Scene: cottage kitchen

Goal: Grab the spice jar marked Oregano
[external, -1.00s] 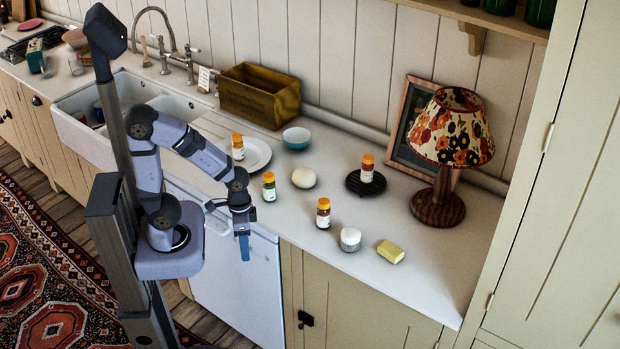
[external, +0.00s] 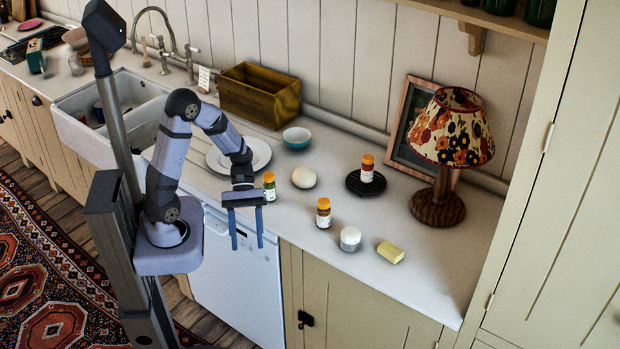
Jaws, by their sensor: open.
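Several spice jars stand on the counter; their labels are too small to read, so I cannot tell which is Oregano. A jar with an amber lid (external: 323,214) stands farther right near the front. A jar with a red-orange lid (external: 367,168) stands on a black trivet (external: 352,186). My gripper (external: 247,246) is open and empty, fingers pointing down, seen in front of the counter edge.
A white plate (external: 262,156), a blue bowl (external: 296,138) and a wooden box (external: 258,100) lie behind. A pale round object (external: 304,177), a white-topped pot (external: 350,239) and a yellow block (external: 390,252) stand among the jars. A lamp (external: 437,205) is at right.

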